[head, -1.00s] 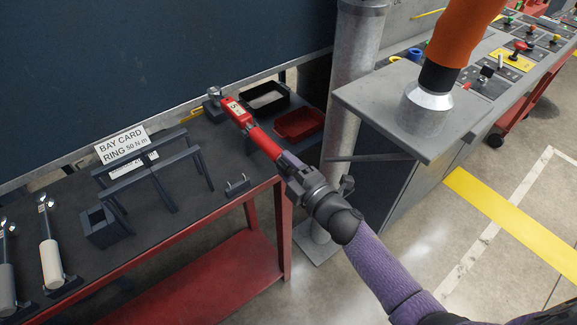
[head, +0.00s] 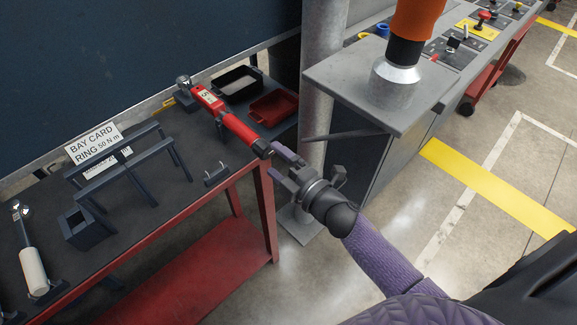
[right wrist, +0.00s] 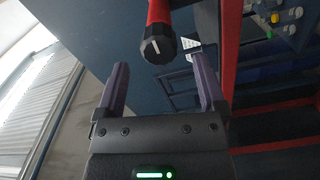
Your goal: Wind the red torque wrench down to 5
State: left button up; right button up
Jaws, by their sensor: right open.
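The red torque wrench (head: 236,124) lies at the right end of the dark bench top, its head at the back and its handle pointing toward me. A pale label with a number too small to read sits on its body. Its black end knob with a white mark (right wrist: 158,45) shows in the right wrist view. My right gripper (head: 280,163) is open and empty just off the knob; in the right wrist view its fingers (right wrist: 160,85) stand apart, with the knob ahead of them and not between them. My left gripper is not in view.
A black tray (head: 258,87) and a red tray (head: 293,104) lie beside the wrench. A card reading "BAY CARD RING 50 N m" (head: 93,143) stands behind a dark rack (head: 130,165). A white-handled wrench (head: 33,268) lies at left. A grey post (head: 318,60) and grey bench (head: 335,75) stand at right.

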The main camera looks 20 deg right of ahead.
jog(key=v, duration=0.5)
jog(key=shift+s+d, duration=0.1)
jog(key=shift+s, duration=0.3)
jog(key=s+d+f+m+g+h, duration=0.1)
jog(key=s+f+m+g+h, duration=0.4)
jog(key=f, duration=0.7)
jog(key=s+d+f+m+g+h, duration=0.1)
jog(key=s+d+f+m+g, duration=0.15)
jog(key=s+f+m, duration=0.65)
jog(key=s+a+f+m+g, duration=0.1)
jog(key=s+f+g, duration=0.3)
jog(key=s, duration=0.5)
jog(key=s+a+f+m+g, duration=0.1)
jog(key=s+f+g, duration=0.4)
jog(key=s, duration=0.5)
jog(key=shift+s+f+m, duration=0.2)
jog(key=shift+f+m, duration=0.3)
jog(key=shift+f, duration=0.3)
